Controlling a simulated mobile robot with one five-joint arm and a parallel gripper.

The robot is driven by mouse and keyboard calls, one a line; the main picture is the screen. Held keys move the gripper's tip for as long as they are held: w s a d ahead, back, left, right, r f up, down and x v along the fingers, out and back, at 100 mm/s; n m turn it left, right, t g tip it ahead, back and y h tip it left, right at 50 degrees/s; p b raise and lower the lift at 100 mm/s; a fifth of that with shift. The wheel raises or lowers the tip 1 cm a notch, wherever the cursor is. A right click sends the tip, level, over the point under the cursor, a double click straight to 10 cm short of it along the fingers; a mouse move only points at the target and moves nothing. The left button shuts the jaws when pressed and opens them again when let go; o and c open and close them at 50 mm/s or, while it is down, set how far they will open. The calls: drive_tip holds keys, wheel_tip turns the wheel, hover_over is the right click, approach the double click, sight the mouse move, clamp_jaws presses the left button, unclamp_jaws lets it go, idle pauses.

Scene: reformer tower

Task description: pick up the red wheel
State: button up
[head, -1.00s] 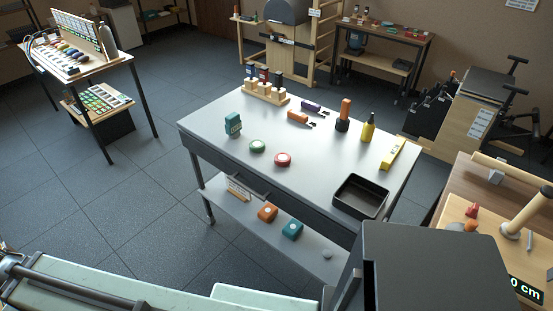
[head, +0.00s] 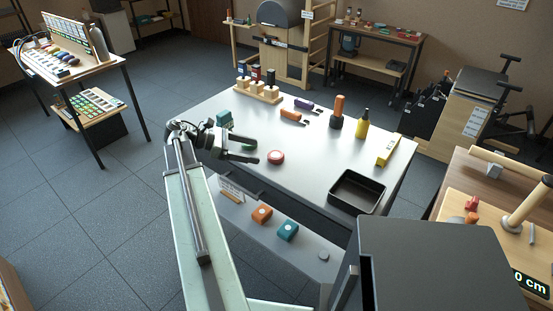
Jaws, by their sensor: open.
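The red wheel (head: 276,157) is a small round disc with a pale centre. It lies flat on the grey workbench top (head: 310,160), near its front edge left of the middle. My gripper (head: 257,151) is over the left part of the bench, just left of the red wheel. Its two dark fingers point right toward the wheel and are apart, with nothing seen between them. A green wheel (head: 248,149) is mostly hidden behind my gripper. A teal block (head: 224,118) stands behind my gripper.
A black tray (head: 357,192) sits at the bench's right front. Behind are a yellow bottle (head: 361,124), an orange-topped tool (head: 337,112), a yellow block (head: 388,150) and a wooden rack (head: 258,92).

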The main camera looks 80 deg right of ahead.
drive_tip(key=b+x, duration=0.3)
drive_tip(key=x, duration=0.5)
drive_tip(key=shift+f, duration=0.1)
drive_tip(key=c, duration=1.5)
drive_tip(key=shift+r, duration=0.2)
wheel_tip(320, 180, up, 19)
drive_tip(key=p, duration=1.9)
drive_tip(key=b, duration=0.9)
hover_over(274, 155)
drive_tip(key=f, duration=0.9)
drive_tip(key=shift+w+f, duration=0.3)
drive_tip(key=shift+f, duration=0.05)
drive_tip(key=shift+r, duration=0.15)
